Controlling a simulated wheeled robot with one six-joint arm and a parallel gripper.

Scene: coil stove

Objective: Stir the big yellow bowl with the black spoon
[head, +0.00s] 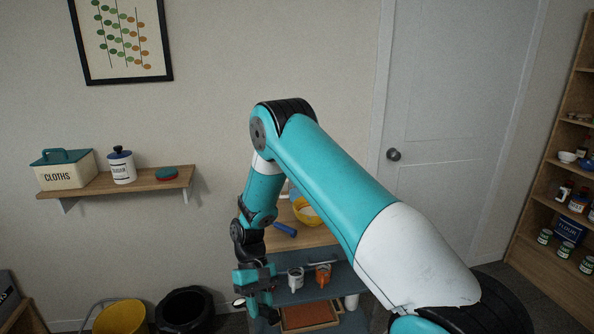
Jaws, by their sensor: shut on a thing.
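A yellow bowl (306,211) with pale contents stands on the wooden top (297,241) of a small unit, partly hidden behind my arm. My gripper (263,303) is low in front of the unit, left of and below the bowl and apart from it. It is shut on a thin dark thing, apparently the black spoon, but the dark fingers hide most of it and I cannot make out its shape.
A blue-handled thing (285,229) lies on the wooden top. A white mug (295,278) and an orange mug (323,275) stand on the grey level below, close right of my gripper. A yellow bucket (120,318) and a black bin (186,311) stand on the floor at left.

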